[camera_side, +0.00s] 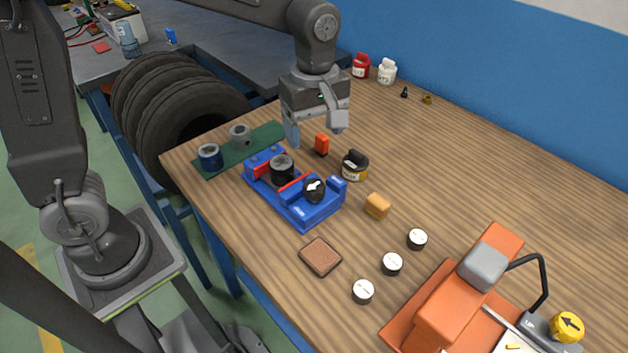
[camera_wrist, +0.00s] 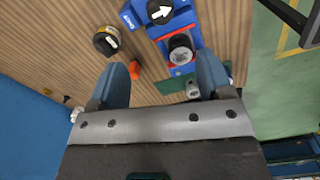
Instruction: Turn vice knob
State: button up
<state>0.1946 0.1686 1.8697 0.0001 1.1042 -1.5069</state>
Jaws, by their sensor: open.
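The blue vice (camera_side: 307,208) lies on the wooden table, with red jaw faces. Its round black knob (camera_side: 314,189) with a white arrow is at the right end, and it also shows at the top of the wrist view (camera_wrist: 160,11). A dark cylindrical part (camera_side: 281,169) with a grey top sits between the vice jaws; it shows in the wrist view too (camera_wrist: 181,49). My gripper (camera_side: 314,130) is open and empty, above the table behind the vice and apart from the knob. In the wrist view its two blue fingers (camera_wrist: 163,82) are spread wide.
An orange block (camera_side: 322,144) and a black-and-yellow round item (camera_side: 355,166) stand close behind the vice. A green mat (camera_side: 262,134) holds two cylindrical parts. Several white-topped dials (camera_side: 391,263), a yellow block (camera_side: 377,206), a brown square (camera_side: 320,256) and an orange machine (camera_side: 447,303) lie rightward.

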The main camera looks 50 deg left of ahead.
aim_at(314, 185)
notch_tip(314, 185, down, 13)
jog(key=shift+f, duration=0.1)
dwell(0.3)
jog(key=shift+c, duration=0.4)
jog(key=c, duration=0.8)
jog(key=shift+c, duration=0.2)
